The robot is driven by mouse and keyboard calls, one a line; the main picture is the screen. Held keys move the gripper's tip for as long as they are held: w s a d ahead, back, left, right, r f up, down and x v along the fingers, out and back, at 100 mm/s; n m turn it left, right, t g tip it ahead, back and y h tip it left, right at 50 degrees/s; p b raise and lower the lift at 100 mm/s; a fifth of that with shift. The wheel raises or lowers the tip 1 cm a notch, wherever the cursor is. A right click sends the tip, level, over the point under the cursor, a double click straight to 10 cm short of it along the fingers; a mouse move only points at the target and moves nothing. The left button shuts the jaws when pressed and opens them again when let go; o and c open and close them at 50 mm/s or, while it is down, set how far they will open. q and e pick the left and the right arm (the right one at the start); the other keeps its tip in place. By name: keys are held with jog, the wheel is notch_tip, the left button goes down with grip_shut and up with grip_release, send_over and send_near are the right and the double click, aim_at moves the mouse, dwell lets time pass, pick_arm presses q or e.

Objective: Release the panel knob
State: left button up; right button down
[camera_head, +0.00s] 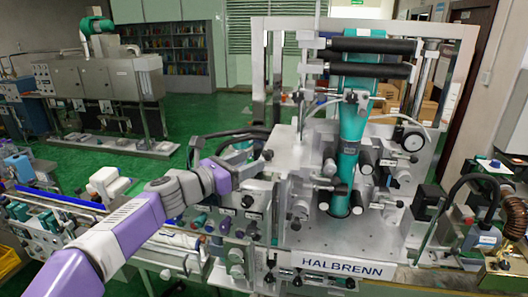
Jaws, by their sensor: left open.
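My left arm comes in from the left, and its left gripper (257,163) is open at the left side of the HALBRENN machine (342,262). A small dark round knob (268,155) shows right at the fingertips. I cannot tell whether the fingers touch it or stand just apart from it. Below the gripper, the machine's grey front panel (238,235) carries several more dark knobs, one of them at its upper part (248,201). Which one is the panel knob is not clear. My right gripper does not show.
A teal sleeve (350,135) runs down through the machine's middle between black rollers (372,46). A conveyor with bottles (60,215) lies at the left. A corrugated hose (513,220) and small fittings crowd the right. Green floor (200,118) is open behind my arm.

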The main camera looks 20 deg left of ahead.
aim_at(264, 155)
pick_arm(q)
jog(key=p+x, duration=0.1)
jog(key=x, duration=0.5)
jog(key=shift+c, duration=0.3)
